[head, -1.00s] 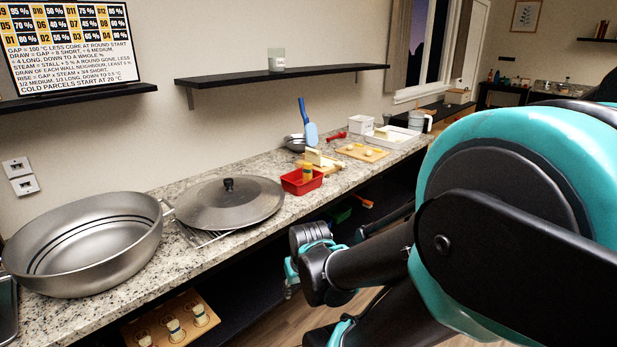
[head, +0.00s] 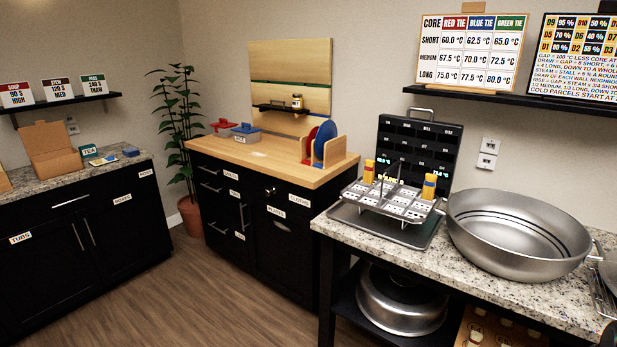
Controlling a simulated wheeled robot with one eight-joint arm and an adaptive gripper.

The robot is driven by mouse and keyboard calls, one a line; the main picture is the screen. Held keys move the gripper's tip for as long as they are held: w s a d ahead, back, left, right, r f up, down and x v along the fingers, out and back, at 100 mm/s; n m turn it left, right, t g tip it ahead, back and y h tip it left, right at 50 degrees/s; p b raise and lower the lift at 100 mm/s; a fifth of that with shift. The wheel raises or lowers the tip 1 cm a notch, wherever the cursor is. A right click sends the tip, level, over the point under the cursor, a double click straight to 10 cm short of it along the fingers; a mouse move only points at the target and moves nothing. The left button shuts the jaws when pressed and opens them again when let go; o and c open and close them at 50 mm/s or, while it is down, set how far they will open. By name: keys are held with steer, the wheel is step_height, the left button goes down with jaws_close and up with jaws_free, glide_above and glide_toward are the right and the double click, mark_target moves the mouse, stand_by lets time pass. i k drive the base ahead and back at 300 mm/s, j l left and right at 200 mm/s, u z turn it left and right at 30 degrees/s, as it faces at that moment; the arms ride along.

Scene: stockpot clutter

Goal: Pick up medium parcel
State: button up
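Two small yellow upright pieces stand at the steamer-like rack on the granite counter. One, with a red band (head: 369,171), is at the rack's left; the other, with a blue band (head: 429,187), is at its right. They may be parcels; I cannot tell which is medium. The rack (head: 392,200) has pale slotted plates and a dark panel (head: 417,150) with small displays behind it. Pale pieces on a brown board (head: 482,335) show at the bottom edge, cut off. My gripper is not in view.
A big steel pot (head: 515,240) stands right of the rack, close to it. A domed steel lid (head: 403,300) is on the shelf below. A wooden-topped cabinet (head: 265,160) and a dark counter (head: 80,215) stand left. The wooden floor (head: 190,290) between is clear.

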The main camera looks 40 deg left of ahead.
mark_target(369, 167)
steer(key=u, duration=0.7)
steer(key=j, duration=0.15)
